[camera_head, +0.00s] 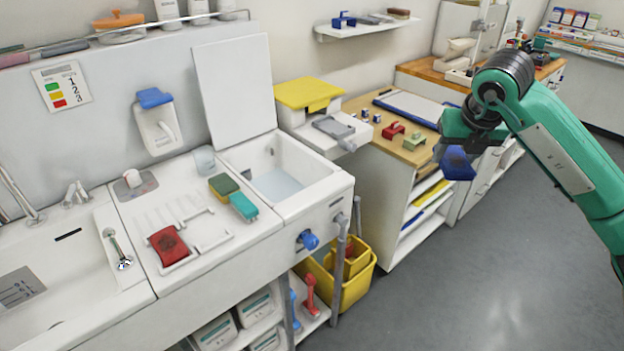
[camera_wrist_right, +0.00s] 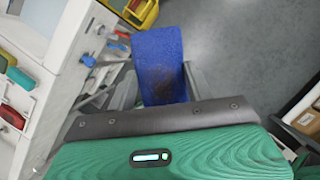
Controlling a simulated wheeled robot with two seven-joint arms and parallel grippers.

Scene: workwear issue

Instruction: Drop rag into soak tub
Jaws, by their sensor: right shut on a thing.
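My right gripper (camera_head: 462,150) is at the right of the head view, shut on a blue rag (camera_head: 458,164). In the right wrist view the rag (camera_wrist_right: 158,52) hangs between the two fingers and shows a brownish stain. The soak tub (camera_head: 318,188) is a white basin set in the counter, with pale water in it. Its white lid (camera_head: 234,85) stands upright, open, behind it. The gripper and rag are well to the right of the tub, out over the floor and apart from it. My left gripper is not in view.
A red stained cloth (camera_head: 168,246) lies on the counter's left part. A yellow bucket (camera_head: 355,290) stands on the floor below. Grey floor (camera_head: 470,270) is clear.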

